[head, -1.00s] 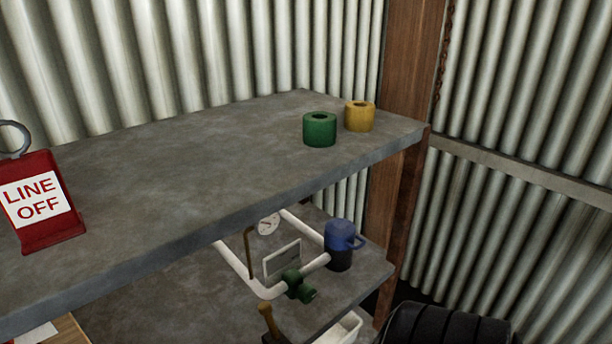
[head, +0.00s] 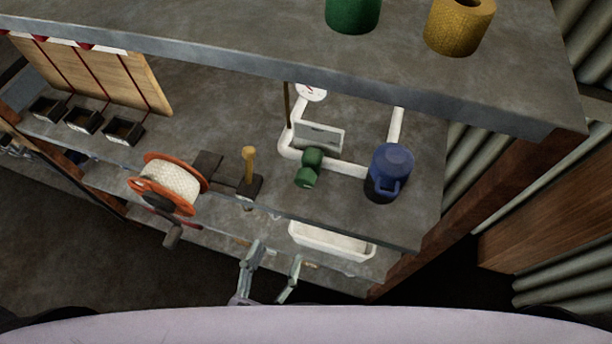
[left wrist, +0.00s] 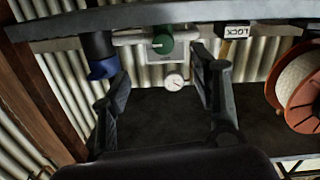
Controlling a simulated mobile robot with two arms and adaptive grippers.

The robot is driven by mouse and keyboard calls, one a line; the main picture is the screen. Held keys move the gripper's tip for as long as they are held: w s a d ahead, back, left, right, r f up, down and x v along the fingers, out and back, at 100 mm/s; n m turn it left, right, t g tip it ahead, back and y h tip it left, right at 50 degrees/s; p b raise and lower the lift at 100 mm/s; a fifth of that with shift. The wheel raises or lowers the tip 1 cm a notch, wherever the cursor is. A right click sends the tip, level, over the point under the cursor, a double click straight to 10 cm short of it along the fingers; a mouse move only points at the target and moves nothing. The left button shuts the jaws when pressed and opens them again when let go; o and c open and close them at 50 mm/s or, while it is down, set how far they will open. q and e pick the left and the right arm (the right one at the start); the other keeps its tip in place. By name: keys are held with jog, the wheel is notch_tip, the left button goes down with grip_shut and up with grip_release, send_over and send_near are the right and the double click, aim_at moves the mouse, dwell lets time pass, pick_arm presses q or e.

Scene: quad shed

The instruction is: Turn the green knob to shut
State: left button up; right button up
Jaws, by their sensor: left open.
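The green knob (head: 309,168) sits on a white pipe (head: 350,170) on the middle shelf, in front of a small pale plate (head: 318,136). In the left wrist view the knob (left wrist: 163,40) shows a pale mark on its face. My left gripper (head: 271,262) is open and empty, in front of and below the shelf edge in the head view. In the left wrist view, which looks upside down, the knob appears beyond the gap between the spread fingers (left wrist: 160,66), apart from them. My right gripper is not in view.
A blue jug (head: 390,165) stands right of the knob. A round gauge (head: 311,92) is behind. The upper shelf (head: 200,45) overhangs; a white tray (head: 332,241) lies below.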

pick_arm(q)
jog(key=w+r, duration=0.1)
jog(key=r, duration=0.1)
jog(key=p, duration=0.1)
send_near(303, 185)
jog(key=p+x, duration=0.1)
jog(key=x, duration=1)
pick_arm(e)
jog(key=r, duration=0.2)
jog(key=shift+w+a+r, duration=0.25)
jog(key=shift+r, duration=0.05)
pick_arm(q)
jog(key=c, duration=1.1)
jog(key=shift+p, duration=0.3)
jog(key=shift+c, duration=0.2)
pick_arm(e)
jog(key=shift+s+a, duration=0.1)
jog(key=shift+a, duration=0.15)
